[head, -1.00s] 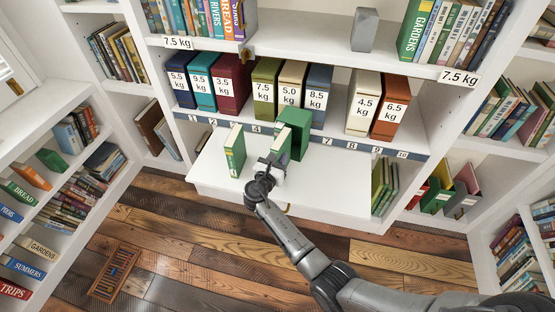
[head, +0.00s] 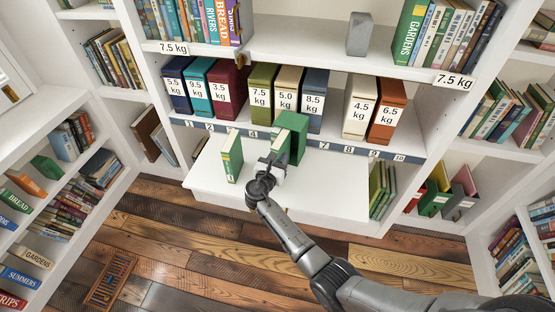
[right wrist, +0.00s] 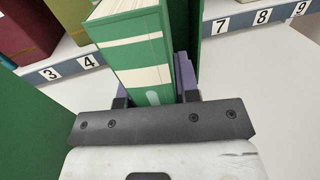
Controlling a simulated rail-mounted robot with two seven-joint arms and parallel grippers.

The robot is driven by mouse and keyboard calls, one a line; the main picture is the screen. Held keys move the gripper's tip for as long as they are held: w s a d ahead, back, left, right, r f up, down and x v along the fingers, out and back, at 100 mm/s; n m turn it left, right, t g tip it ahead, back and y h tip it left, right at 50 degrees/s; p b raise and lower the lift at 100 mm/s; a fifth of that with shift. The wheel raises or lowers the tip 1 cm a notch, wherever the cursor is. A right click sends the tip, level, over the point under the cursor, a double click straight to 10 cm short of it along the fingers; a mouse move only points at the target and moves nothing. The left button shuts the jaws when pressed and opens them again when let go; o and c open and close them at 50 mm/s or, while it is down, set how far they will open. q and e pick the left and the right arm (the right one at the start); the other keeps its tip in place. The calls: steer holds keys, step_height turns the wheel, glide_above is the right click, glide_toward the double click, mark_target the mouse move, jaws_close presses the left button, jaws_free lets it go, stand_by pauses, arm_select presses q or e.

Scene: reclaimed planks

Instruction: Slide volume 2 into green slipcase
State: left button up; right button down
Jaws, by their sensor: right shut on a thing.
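A green book with white bands and cream pages (right wrist: 135,50) is upright between the fingers of my right gripper (head: 272,165). The gripper is shut on it from the near side, and the book also shows in the head view (head: 281,142). The green slipcase (head: 295,123) stands on the pull-out board just behind it. In the right wrist view a dark green slipcase wall (right wrist: 188,25) runs close along the book's right side. How far the book is inside the slipcase, I cannot tell. Its volume number is not readable. My left gripper is not in view.
Another green book (head: 232,160) stands upright on the white board (head: 330,185), left of the gripper. Behind is a numbered strip (head: 345,150) below a row of weight-labelled volumes (head: 262,90). The board's right part is clear.

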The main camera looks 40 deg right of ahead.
steer(key=shift+w+d, duration=0.2)
steer(key=shift+d, duration=0.25)
steer(key=shift+w+d, duration=0.25)
steer(key=shift+d, duration=0.3)
steer(key=shift+s+a+r, duration=0.1)
steer(key=shift+a, duration=0.1)
steer(key=shift+p+v, duration=0.55)
steer(key=shift+v, duration=0.2)
steer(key=shift+p+v, duration=0.85)
steer(key=shift+v, duration=0.55)
steer(key=shift+p+v, duration=0.45)
steer(key=shift+v, duration=0.4)
steer(key=shift+p, duration=0.35)
